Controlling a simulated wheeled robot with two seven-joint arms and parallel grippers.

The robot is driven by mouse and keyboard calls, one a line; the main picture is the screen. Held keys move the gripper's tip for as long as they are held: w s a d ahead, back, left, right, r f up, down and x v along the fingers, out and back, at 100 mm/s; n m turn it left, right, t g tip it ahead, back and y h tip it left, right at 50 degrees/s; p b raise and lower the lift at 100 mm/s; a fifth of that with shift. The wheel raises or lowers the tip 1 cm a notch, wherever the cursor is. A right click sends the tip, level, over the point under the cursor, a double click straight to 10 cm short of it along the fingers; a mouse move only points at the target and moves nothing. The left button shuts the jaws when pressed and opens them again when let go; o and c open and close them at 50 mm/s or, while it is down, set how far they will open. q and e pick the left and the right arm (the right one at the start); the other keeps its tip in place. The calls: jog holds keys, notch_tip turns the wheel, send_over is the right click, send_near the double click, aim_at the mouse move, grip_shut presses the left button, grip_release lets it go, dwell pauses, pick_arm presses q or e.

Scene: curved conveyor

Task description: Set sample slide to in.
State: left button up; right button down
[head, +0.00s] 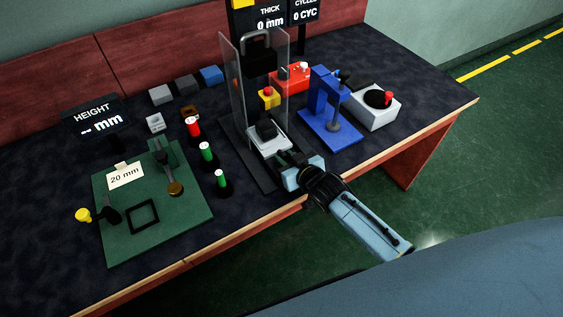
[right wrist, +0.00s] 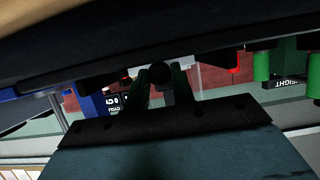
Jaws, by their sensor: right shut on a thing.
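The sample slide (head: 272,148) is a pale grey plate at the foot of the press, between its clear side panels, with a dark block (head: 266,129) on it. My right gripper (head: 290,158) is at the slide's front edge, shut on its handle. In the right wrist view a dark round knob (right wrist: 160,72) sits between my fingers. The gripper hides most of the handle. How far in the slide sits is hard to tell. My left gripper is not in view.
Clear panels (head: 230,75) flank the press (head: 258,58). A blue stand (head: 325,100) and white box (head: 378,108) are to the right. Red and green buttons (head: 207,152) and a green plate (head: 125,225) are to the left. The table's front edge (head: 240,232) runs below.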

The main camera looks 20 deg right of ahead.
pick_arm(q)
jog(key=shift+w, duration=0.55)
pick_arm(e)
jog(key=c, duration=1.2)
grip_release()
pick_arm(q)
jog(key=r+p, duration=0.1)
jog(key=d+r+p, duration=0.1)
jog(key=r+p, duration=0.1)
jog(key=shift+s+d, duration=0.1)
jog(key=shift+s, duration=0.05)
pick_arm(e)
jog(key=v, duration=1.3)
jog(key=shift+s+r, duration=0.1)
jog(key=shift+r, duration=0.05)
